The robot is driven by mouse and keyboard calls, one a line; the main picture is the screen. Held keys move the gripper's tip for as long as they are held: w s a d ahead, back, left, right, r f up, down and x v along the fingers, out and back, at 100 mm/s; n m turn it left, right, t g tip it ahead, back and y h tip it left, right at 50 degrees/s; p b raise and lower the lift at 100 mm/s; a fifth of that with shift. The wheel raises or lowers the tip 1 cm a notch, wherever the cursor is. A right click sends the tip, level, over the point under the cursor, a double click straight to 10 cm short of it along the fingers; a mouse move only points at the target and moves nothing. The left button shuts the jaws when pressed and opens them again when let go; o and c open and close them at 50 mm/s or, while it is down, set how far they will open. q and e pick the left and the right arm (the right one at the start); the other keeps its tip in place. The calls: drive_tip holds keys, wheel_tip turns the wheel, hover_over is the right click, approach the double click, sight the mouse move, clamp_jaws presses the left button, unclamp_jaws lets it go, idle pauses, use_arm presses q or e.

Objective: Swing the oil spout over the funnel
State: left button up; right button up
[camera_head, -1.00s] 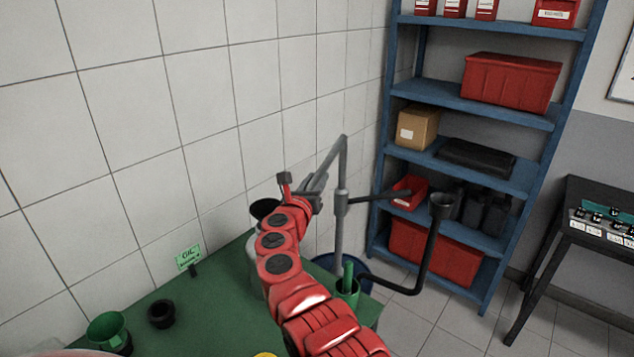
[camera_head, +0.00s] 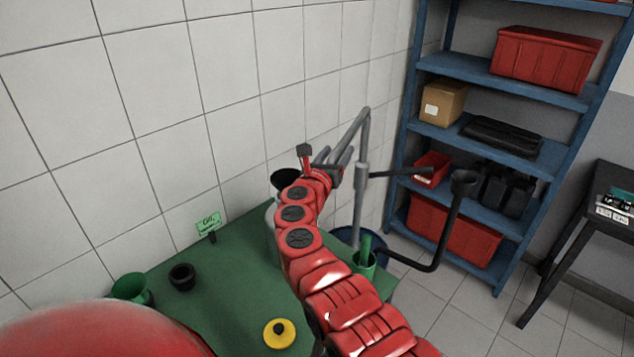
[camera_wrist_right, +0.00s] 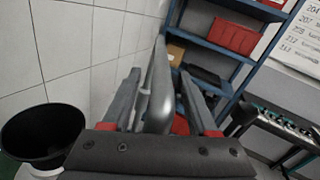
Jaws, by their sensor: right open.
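The oil spout (camera_head: 354,130) is a grey bent pipe on an upright post, with its arm sloping down toward my right gripper (camera_head: 343,158). In the right wrist view the pipe (camera_wrist_right: 159,85) lies between the open fingers of my right gripper (camera_wrist_right: 161,76); I cannot tell whether they touch it. A dark funnel (camera_head: 284,178) sits on a pale container at the bench's back edge, left of the spout and partly behind my right arm. Its wide mouth shows at the left of the right wrist view (camera_wrist_right: 42,130). My left gripper is not in view.
A black bent pipe with a cup end (camera_head: 463,182) reaches out right of the post. The green bench (camera_head: 235,285) holds a green cup (camera_head: 366,262), a yellow lid (camera_head: 280,333) and a sign (camera_head: 208,222). A tiled wall stands behind; blue shelves (camera_head: 470,72) stand right.

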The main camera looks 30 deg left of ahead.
drive_tip(key=shift+s+d, duration=0.4)
drive_tip(key=shift+s, duration=0.3)
drive_tip(key=b+v, duration=0.4)
drive_tip(key=v, duration=1)
drive_tip(key=shift+s, duration=0.35)
